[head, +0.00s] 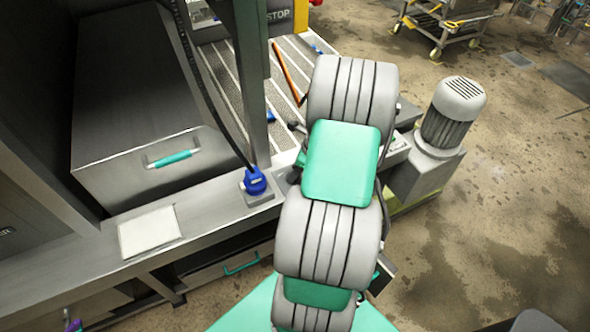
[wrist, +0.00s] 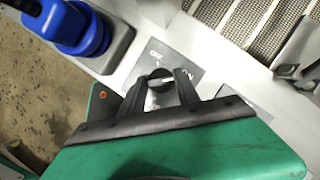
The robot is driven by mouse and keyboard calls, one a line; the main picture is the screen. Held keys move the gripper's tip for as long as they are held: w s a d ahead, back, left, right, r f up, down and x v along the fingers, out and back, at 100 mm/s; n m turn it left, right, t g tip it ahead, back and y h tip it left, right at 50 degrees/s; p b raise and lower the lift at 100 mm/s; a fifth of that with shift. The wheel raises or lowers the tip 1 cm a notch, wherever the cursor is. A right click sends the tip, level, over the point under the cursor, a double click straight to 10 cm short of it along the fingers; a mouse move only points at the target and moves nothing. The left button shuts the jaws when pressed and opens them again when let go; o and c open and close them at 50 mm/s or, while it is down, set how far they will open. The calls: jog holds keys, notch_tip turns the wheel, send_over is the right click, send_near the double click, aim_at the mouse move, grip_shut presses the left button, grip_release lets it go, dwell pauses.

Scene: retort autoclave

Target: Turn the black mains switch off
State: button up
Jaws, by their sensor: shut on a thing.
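In the wrist view, the black mains switch (wrist: 161,74) is a dark rotary knob on a grey plate (wrist: 186,62) with small white markings. The plate lies on a pale metal surface. My gripper (wrist: 162,80) has its two black fingers on either side of the knob, shut on it. The fingers and the gripper body cover part of the knob and plate, so the exact angle of the knob is hard to read. In the head view, my own arm hides the gripper and the switch.
A blue connector (head: 255,181) stands on the metal ledge left of my arm; it also shows in the wrist view (wrist: 80,28). A grated conveyor (head: 225,65) lies behind. A grey motor (head: 452,112) stands right of my arm. Open floor (head: 510,190) lies further right.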

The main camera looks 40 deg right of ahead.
grip_shut()
jog(key=n+g+y, duration=0.1)
jog(key=n, duration=0.2)
jog(key=shift+d+n+p, duration=0.1)
jog(key=shift+n+p, duration=0.3)
jog(key=n, duration=0.2)
jog(key=n+g+y, duration=0.1)
jog(key=n, duration=0.1)
jog(key=shift+w+n+g, duration=0.2)
jog(key=shift+n+g, duration=0.1)
jog(key=n+g, duration=0.1)
jog(key=n, duration=0.1)
jog(key=n+g+b, duration=0.1)
jog(key=n, duration=0.2)
jog(key=shift+w+d+f, duration=0.1)
jog(key=shift+w, duration=0.05)
jog(key=shift+n+g+b, duration=0.7)
jog(key=shift+n+b, duration=0.45)
jog(key=shift+n, duration=1.05)
